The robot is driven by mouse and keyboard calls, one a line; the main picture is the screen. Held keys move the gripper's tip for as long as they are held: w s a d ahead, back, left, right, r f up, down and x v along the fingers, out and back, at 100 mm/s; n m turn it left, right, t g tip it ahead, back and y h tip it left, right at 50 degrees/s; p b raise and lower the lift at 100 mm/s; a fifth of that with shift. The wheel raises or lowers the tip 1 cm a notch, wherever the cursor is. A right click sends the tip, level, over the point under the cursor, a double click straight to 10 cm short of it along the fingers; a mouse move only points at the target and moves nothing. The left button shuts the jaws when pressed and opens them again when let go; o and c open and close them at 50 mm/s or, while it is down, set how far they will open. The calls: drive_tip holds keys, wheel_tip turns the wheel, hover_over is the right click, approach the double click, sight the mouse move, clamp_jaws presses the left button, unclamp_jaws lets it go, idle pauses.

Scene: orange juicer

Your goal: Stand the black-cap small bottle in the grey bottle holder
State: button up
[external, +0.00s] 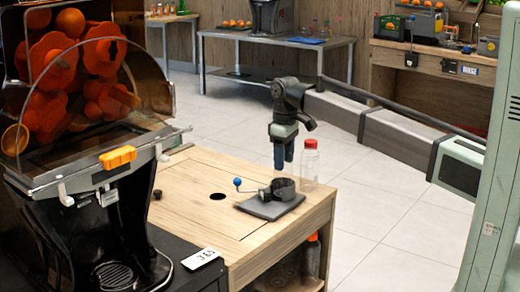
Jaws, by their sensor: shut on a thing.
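The holder is a flat grey base with a dark round cup and a side lever with a blue knob. It sits near the right edge of the wooden table. The bottle's lower end is over or near the cup; I cannot tell whether it touches.
A clear bottle with a red cap (310,165) stands just right of the holder, close to my gripper. The large orange juicer (85,150) stands at left.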

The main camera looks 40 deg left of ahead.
drive_tip(key=shift+f, duration=0.35)
drive_tip(key=o, duration=1)
drive_tip(key=shift+o, duration=0.2)
drive_tip(key=shift+r, duration=0.15)
wheel_tip(320, 180, up, 12)
drive_tip(key=shift+r, duration=0.25)
drive_tip(key=shift+w, duration=0.1)
